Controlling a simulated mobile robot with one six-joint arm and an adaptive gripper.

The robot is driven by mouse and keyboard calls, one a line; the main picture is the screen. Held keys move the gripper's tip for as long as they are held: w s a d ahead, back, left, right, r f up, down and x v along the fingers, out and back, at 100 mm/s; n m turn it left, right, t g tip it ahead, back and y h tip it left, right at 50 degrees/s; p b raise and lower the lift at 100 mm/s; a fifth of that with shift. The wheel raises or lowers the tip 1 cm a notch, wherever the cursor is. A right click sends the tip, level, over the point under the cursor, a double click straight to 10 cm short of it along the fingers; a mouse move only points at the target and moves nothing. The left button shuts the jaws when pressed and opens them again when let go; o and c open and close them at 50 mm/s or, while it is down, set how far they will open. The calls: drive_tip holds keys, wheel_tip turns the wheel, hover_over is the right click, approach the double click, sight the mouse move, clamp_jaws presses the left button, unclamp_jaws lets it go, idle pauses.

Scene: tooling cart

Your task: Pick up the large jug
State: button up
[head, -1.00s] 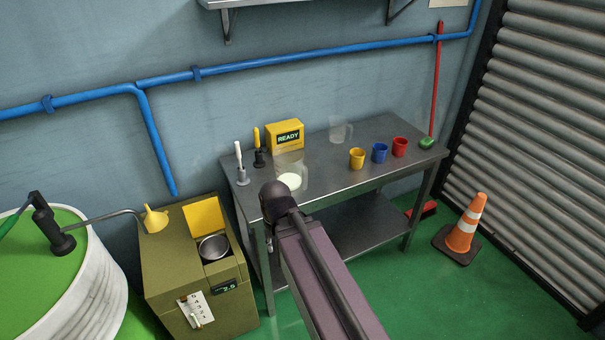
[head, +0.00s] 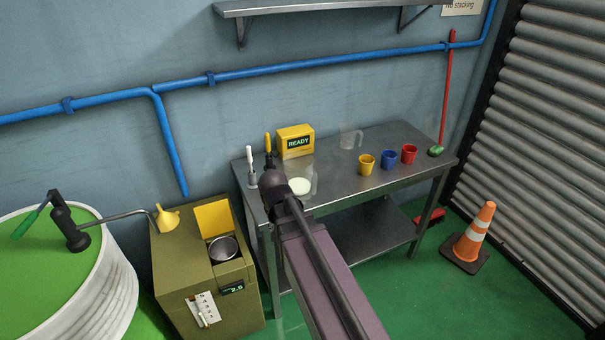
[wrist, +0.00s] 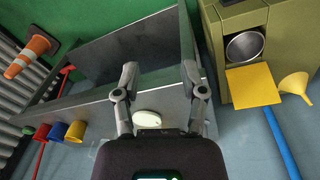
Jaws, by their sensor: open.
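A clear jug with a pale round patch, its contents or base, (head: 302,187) stands near the front left of the metal table; my arm partly covers it in the head view. It looks larger than a second clear jug (head: 348,139) farther back. The pale patch (wrist: 147,117) shows in the wrist view, but the clear walls are hard to make out. My gripper (wrist: 160,70) is open and empty, its two fingers spread above the table. The patch lies between the finger bases in that picture. My fingers are hidden in the head view.
Yellow (head: 366,165), blue (head: 389,160) and red (head: 409,154) cups stand on the table's right half. A yellow READY box (head: 295,142) and two upright-handled tools are at back left. An olive cabinet (head: 205,285) stands left of the table, an orange cone (head: 474,232) right.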

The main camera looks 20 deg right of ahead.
drive_tip(key=w+d+r+m+h+p, duration=0.1)
drive_tip(key=w+d+r+m+p, duration=0.1)
drive_tip(key=w+d+m, duration=0.2)
drive_tip(key=w+d+r+m+h+p, duration=0.1)
drive_tip(key=w+d+r+m+p, duration=0.1)
drive_tip(key=w, duration=0.6)
drive_tip(key=w+d+r+m+t+h+p, duration=0.1)
drive_tip(key=w+d+r+m+p, duration=0.1)
drive_tip(key=w+d+r+m, duration=0.2)
drive_tip(key=w+d+m, duration=0.2)
drive_tip(key=d, duration=0.2)
drive_tip(key=shift+w, duration=0.25)
drive_tip(key=shift+f, duration=0.15)
drive_tip(key=b, duration=0.8)
approach(313, 194)
drive_tip(key=shift+w+d, duration=0.45)
drive_tip(key=shift+d, duration=0.3)
drive_tip(key=shift+b+x, duration=2.45)
drive_tip(key=shift+x, duration=0.3)
